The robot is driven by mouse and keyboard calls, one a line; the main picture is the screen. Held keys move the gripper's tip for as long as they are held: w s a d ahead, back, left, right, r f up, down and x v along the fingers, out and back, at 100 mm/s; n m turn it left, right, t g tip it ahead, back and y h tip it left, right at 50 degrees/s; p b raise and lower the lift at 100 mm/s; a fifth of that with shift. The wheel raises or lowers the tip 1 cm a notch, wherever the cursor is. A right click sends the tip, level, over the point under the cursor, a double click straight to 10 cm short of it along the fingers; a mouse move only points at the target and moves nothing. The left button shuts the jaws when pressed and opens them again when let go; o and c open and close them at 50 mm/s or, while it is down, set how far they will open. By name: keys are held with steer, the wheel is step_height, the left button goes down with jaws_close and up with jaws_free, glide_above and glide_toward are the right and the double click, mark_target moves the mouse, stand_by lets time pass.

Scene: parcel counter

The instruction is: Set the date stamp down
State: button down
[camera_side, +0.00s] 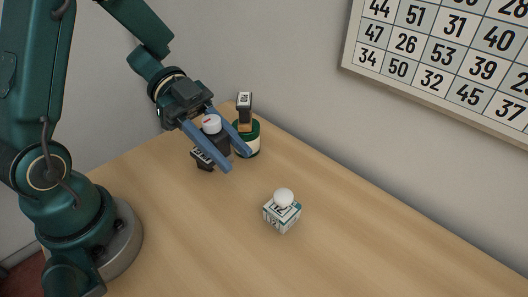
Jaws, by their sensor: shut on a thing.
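My gripper (239,160) has two blue fingers and is at the far left part of the counter. Its fingers are shut on a dark stamp with a white, red-marked knob (211,124), which I take for the date stamp. The near finger hides part of its dark body. A black part with a white label (202,157) shows left of this finger and seems to belong to the same stamp. I cannot tell whether the stamp touches the counter (340,250).
Behind the fingers stands a round green-and-cream container (253,138), with a dark, white-labelled block (244,107) above it. A white-and-green block with a white ball knob (283,212) stands nearer the middle. The counter right of it is clear.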

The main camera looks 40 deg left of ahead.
steer(key=w+d+n+t+y, duration=0.1)
steer(key=w+d+n+t, duration=0.35)
steer(key=w+d, duration=0.4)
steer(key=shift+m, duration=0.45)
steer(key=s+d+f, duration=0.1)
steer(key=d+f, duration=0.1)
steer(key=d, duration=0.2)
steer(key=s+d+f, duration=0.2)
steer(key=d, duration=0.3)
steer(key=s+d+f, duration=0.2)
steer(key=d, duration=0.2)
steer(key=shift+d, duration=0.45)
steer(key=shift+f, duration=2.05)
